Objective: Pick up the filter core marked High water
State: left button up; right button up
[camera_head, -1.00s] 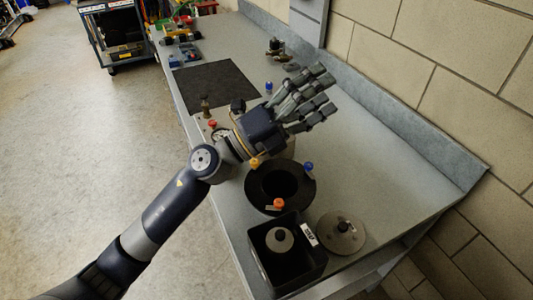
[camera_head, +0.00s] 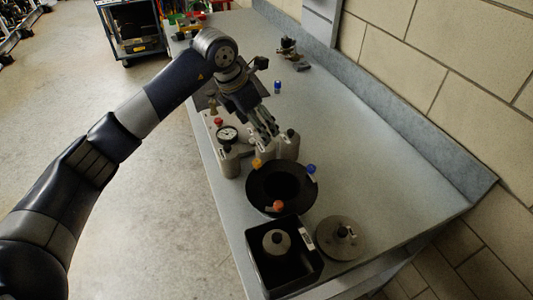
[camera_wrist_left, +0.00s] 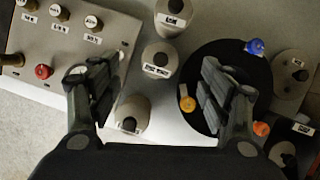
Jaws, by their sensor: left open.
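Several grey filter cores with black knobs and white labels stand on the bench. In the left wrist view there is an upper core (camera_wrist_left: 172,20), a middle core (camera_wrist_left: 161,52) and a lower core (camera_wrist_left: 131,112). The labels are too small to read surely, so I cannot tell which is marked High water. My left gripper (camera_head: 268,130) points down just above this group in the head view. In the wrist view its open fingers (camera_wrist_left: 155,76) lie either side of the middle core, with nothing held. My right gripper is not in view.
A black round housing (camera_head: 257,197) with blue and orange knobs stands close by. In front are a black square bin (camera_head: 260,278) holding a core and a grey disc lid (camera_head: 325,248). A panel (camera_wrist_left: 45,70) with labelled knobs adjoins the cores. The bench's right side is clear.

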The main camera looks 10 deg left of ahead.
aim_at(262, 147)
pick_arm(q)
jog(key=x, duration=0.3)
jog(key=shift+d, duration=0.1)
jog(key=p+x, duration=0.1)
jog(key=x, duration=0.1)
jog(key=p+x, duration=0.1)
jog(key=x, duration=0.1)
jog(key=shift+s+f, duration=0.15)
jog(key=shift+s, duration=0.05)
jog(key=shift+w+f, duration=0.2)
jog(key=shift+f, duration=0.4)
jog(key=shift+r, duration=0.1)
grip_shut()
